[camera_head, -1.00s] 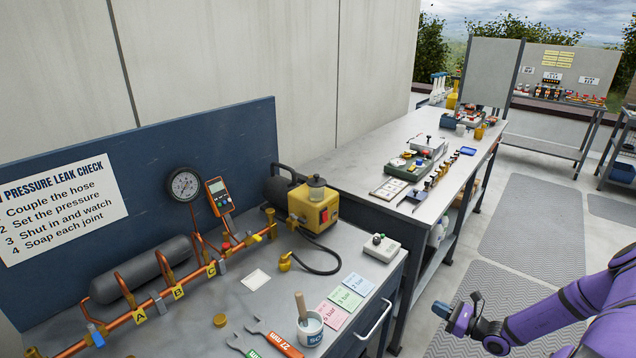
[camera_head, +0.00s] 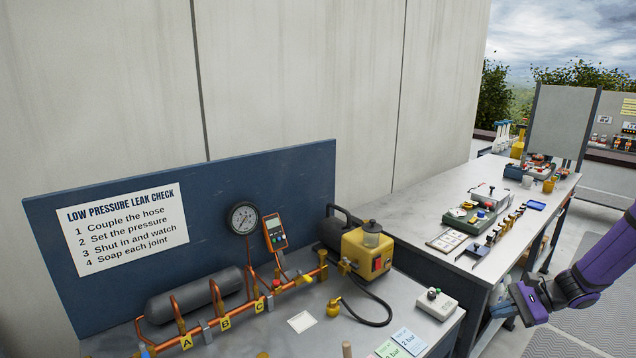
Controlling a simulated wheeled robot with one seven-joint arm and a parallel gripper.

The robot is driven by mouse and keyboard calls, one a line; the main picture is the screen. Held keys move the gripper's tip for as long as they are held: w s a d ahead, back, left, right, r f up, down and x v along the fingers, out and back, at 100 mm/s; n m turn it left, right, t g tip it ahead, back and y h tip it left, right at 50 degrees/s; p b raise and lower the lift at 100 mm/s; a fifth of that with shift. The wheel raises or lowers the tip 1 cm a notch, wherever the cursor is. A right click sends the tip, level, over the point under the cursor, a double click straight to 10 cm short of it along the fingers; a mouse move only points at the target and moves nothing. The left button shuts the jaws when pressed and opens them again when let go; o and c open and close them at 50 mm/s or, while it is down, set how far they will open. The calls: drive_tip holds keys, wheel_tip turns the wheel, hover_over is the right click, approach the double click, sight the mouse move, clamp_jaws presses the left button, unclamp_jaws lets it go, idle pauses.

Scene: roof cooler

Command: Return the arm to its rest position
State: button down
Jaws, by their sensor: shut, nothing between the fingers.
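My gripper (camera_head: 512,306) is at the lower right of the head view, at the end of my purple arm. It is shut and holds nothing. It hangs beside the right end of the leak-check bench, in front of the farther bench's side, and appears apart from both. The arm comes in from the right edge of the picture.
The leak-check bench carries a copper pipe (camera_head: 230,318), a pressure gauge (camera_head: 243,218), a yellow pump (camera_head: 367,253) and a small grey box (camera_head: 436,303). A second bench (camera_head: 440,205) with instruments stands behind. Free floor (camera_head: 590,335) with grey mats lies at the right.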

drive_tip(key=s+a+r+n+g+h, duration=0.1)
drive_tip(key=s+a+r+n+h, duration=0.2)
drive_tip(key=r, duration=0.5)
drive_tip(key=s+a+r+n+g+h, duration=0.1)
drive_tip(key=s+a+r+n+h, duration=0.2)
drive_tip(key=r, duration=0.5)
drive_tip(key=s+a+r+n+g+h, duration=0.1)
drive_tip(key=s+a+r+n, duration=0.2)
drive_tip(key=a+r, duration=0.35)
drive_tip(key=s+a+r+n+t+h, duration=0.1)
drive_tip(key=s+r+n+t+h, duration=0.1)
drive_tip(key=s+r, duration=0.4)
drive_tip(key=s+a+r+n+t+h, duration=0.1)
drive_tip(key=s+r+n+t+h, duration=0.2)
drive_tip(key=s+r, duration=0.4)
drive_tip(key=s, duration=0.5)
drive_tip(key=shift+s+a+r+n+t, duration=0.15)
drive_tip(key=shift+s+a+n+t, duration=0.15)
drive_tip(key=shift+n, duration=0.1)
